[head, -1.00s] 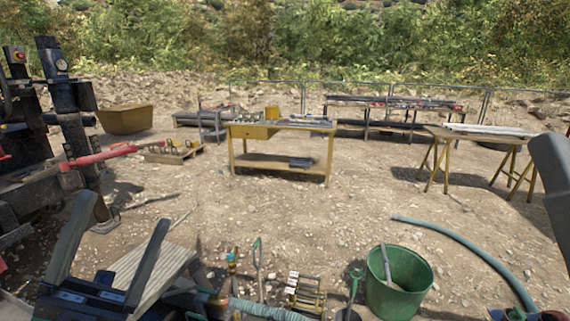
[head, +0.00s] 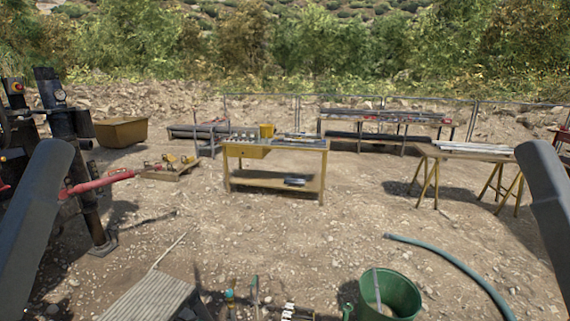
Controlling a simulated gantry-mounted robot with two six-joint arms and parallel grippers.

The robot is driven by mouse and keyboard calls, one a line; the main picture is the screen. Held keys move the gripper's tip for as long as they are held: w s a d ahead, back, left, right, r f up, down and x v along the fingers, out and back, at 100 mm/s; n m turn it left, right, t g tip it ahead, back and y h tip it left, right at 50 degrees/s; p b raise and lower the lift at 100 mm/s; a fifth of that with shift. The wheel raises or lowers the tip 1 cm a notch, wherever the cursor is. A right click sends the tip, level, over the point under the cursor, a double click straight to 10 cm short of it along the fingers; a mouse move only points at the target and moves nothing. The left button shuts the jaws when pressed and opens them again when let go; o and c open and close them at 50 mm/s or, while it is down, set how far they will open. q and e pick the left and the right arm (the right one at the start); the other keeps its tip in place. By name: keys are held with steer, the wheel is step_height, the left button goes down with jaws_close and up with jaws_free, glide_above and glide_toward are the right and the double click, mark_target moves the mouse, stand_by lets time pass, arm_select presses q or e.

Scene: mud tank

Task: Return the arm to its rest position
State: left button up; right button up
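My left arm (head: 32,225) shows as a dark grey link at the left edge, running down out of the picture. My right arm (head: 552,220) shows as a similar dark link at the right edge. The two stand nearly mirror-like on either side of the view. Neither gripper shows in the head view, so their fingers and anything in them are hidden.
A yellow workbench (head: 272,184) with small items stands mid-yard. A green bucket (head: 402,296) and a teal hose (head: 450,262) lie at the lower right. A black rig (head: 75,150) stands left. A ribbed board (head: 150,298) lies at the bottom. The gravel between is open.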

step_height(320, 180, up, 22)
steer(key=p, duration=1.8)
steer(key=shift+r+p, duration=0.25)
steer(key=shift+p, duration=0.1)
steer(key=shift+f, duration=0.1)
